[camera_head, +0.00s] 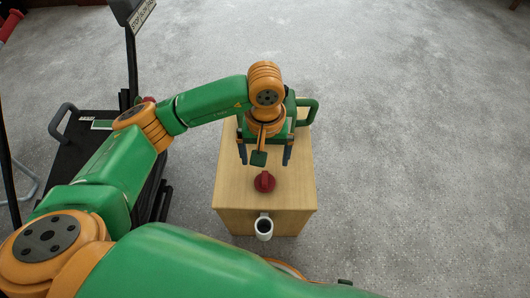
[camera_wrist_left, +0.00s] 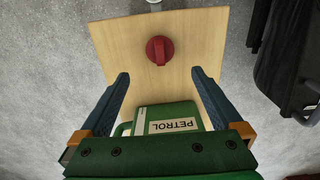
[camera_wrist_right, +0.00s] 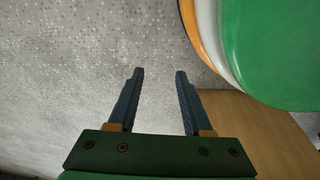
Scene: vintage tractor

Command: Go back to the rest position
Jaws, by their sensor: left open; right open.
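My left gripper (camera_head: 265,157) is open over the wooden table (camera_head: 235,190), with nothing between its fingers. It also shows open in the left wrist view (camera_wrist_left: 160,76). My right gripper (camera_wrist_right: 159,75) is open and empty, and is out of the head view.
A black machine (camera_head: 85,135) with a handle and upright post stands on the left. Grey floor (camera_head: 420,130) is clear on the right. Part of the wood (camera_wrist_right: 270,130) shows near my right gripper.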

